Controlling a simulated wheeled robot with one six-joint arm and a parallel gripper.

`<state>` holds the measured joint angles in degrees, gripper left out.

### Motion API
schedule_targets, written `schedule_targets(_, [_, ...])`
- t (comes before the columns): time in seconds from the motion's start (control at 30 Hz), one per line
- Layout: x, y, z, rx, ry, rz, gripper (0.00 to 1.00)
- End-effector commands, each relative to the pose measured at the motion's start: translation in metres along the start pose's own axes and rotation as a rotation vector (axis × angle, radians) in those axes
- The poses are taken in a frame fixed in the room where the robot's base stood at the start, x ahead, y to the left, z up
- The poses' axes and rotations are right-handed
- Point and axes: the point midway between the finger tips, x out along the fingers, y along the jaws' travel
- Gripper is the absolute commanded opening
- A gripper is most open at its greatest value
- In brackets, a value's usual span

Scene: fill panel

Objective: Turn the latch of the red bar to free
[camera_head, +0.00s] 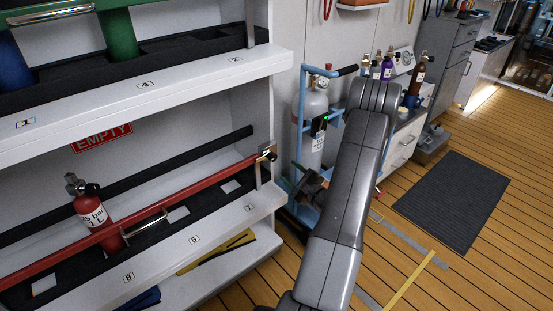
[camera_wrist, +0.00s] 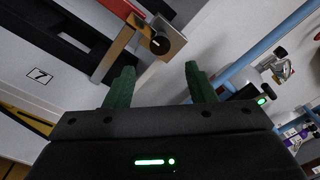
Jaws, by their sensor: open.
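The red bar (camera_head: 150,212) runs along the front of the lower shelf. Its latch (camera_head: 266,153) is at the bar's right end, on a post. In the wrist view the latch (camera_wrist: 160,42) is a brass-coloured block with a dark round knob bearing a light mark, and the red bar (camera_wrist: 122,5) enters from the top. My gripper (camera_wrist: 157,76) has its two green fingers apart and empty. The latch lies ahead of the gap between them, with no contact seen. In the head view my gripper is partly hidden by my arm, right of the shelf.
A small red cylinder (camera_head: 92,208) stands behind the bar on the lower shelf (camera_head: 194,240). A grey cylinder (camera_head: 314,115) in a blue frame (camera_head: 303,90) stands close behind my gripper. A dark mat (camera_head: 455,200) lies on the open floor at right.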

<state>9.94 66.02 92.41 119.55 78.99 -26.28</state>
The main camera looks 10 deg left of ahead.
Motion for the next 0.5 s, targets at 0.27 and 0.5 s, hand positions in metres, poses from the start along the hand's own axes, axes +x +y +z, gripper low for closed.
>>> schedule_targets(0.27, [0.061,0.002,0.001,-0.002,-0.004,0.003,0.5])
schedule_targets(0.5, [0.09,0.001,0.001,-0.001,-0.001,0.002,0.5])
